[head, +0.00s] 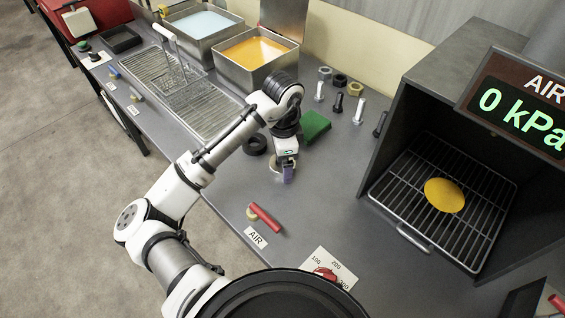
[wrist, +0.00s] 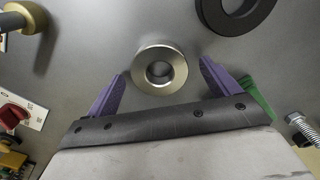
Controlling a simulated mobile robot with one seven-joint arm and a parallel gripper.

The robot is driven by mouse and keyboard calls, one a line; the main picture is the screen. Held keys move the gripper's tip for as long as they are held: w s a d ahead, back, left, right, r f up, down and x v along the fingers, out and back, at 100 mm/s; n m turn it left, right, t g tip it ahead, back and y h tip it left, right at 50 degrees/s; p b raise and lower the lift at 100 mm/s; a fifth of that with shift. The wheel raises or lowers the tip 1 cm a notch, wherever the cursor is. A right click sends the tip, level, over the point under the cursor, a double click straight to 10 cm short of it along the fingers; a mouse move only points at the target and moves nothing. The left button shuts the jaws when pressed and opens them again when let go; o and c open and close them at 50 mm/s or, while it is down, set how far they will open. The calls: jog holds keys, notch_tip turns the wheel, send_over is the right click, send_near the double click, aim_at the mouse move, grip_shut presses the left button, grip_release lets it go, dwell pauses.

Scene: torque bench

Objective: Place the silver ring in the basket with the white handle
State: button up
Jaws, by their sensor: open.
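The silver ring (wrist: 142,70) lies flat on the grey bench, between and slightly beyond my gripper's purple fingertips (wrist: 162,72) in the wrist view. The fingers are open, one on each side, with gaps to the ring. In the head view my gripper (head: 287,176) points down at the bench, and the ring's pale edge (head: 275,166) shows beside it, mostly hidden. The wire basket (head: 186,98) stands on a ribbed metal rack at the upper left. Its white handle (head: 166,33) rises above it.
A black ring (head: 255,145) lies close to my gripper, and a green block (head: 316,126) is behind it. Bolts and nuts stand further right. Metal tanks with blue liquid (head: 203,24) and orange liquid (head: 254,50) are behind the rack. A red lever (head: 265,217) is in front.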

jog(key=shift+f, duration=0.35)
jog(key=shift+r, duration=0.1)
jog(key=c, duration=1.6)
notch_tip(320, 180, up, 20)
